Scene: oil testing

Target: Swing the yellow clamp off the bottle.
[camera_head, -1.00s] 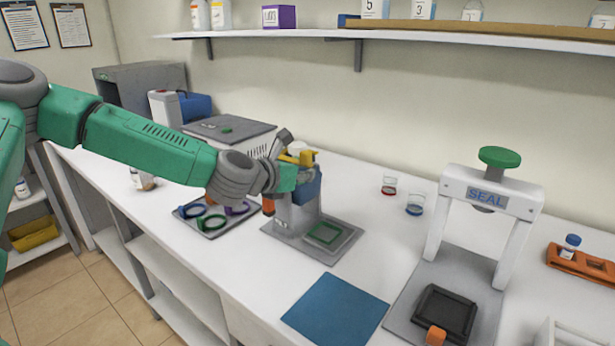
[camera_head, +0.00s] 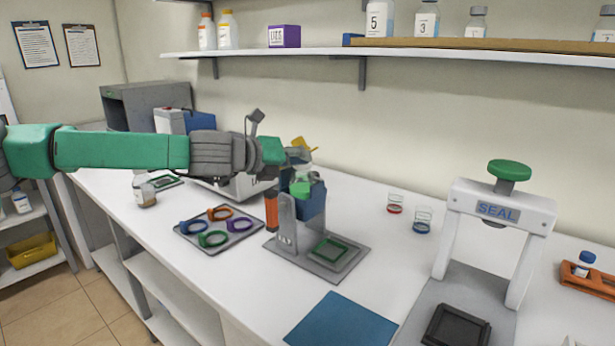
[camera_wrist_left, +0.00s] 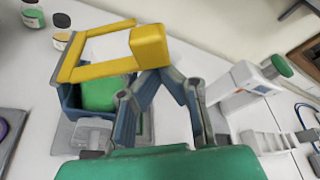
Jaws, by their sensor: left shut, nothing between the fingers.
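The yellow clamp (camera_head: 303,144) sits tilted above a blue block-shaped holder (camera_head: 313,203) on the grey stand (camera_head: 284,222). In the left wrist view the yellow clamp (camera_wrist_left: 150,46) is a flat open frame with a thick block at one end. Its frame passes above the blue holder (camera_wrist_left: 69,97) and a green piece (camera_wrist_left: 101,93) inside it. My left gripper (camera_head: 301,156) is shut and empty, close to the clamp. In the wrist view the left gripper's tips (camera_wrist_left: 165,73) meet just under the thick block; I cannot tell if they touch it.
A grey tray with coloured rings (camera_head: 217,229) lies left of the stand, and an orange-handled part (camera_head: 271,211) stands at its side. The white SEAL press (camera_head: 497,205) and a blue mat (camera_head: 341,322) are to the right. Small cups (camera_head: 422,221) stand behind.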

